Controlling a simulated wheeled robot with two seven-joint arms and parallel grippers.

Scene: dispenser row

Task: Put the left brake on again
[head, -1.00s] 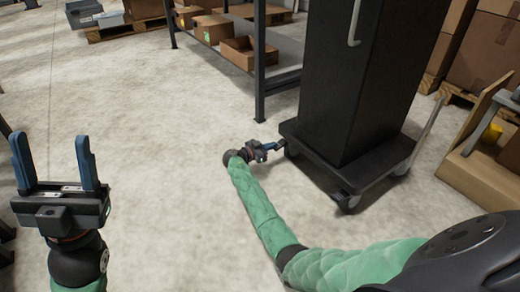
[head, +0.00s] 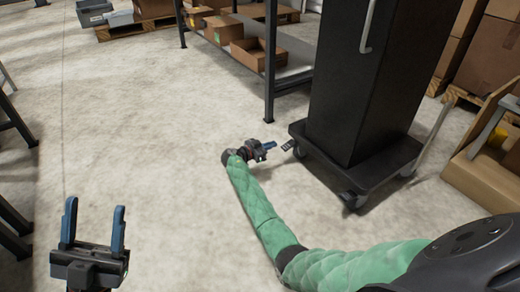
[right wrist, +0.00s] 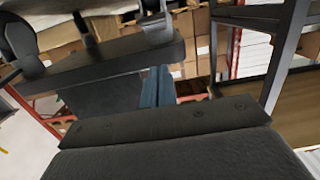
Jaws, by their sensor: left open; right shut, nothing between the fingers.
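A tall black cabinet (head: 345,85) stands on a dark wheeled base (head: 360,172). The left brake (head: 287,146) is a small dark pedal jutting out at the base's left corner, by the left caster. I cannot tell whether it is up or down. My right gripper (head: 272,146) is shut and empty, low above the floor just left of the pedal, with a small gap between them. Its blue fingers (right wrist: 157,88) are together in the right wrist view, close to a dark base edge. My left gripper (head: 93,228) is open and empty at the lower left, far from the cabinet.
A metal shelf rack (head: 270,60) with cardboard boxes (head: 255,53) stands behind, left of the cabinet. Bare floor (head: 150,130) lies between my grippers.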

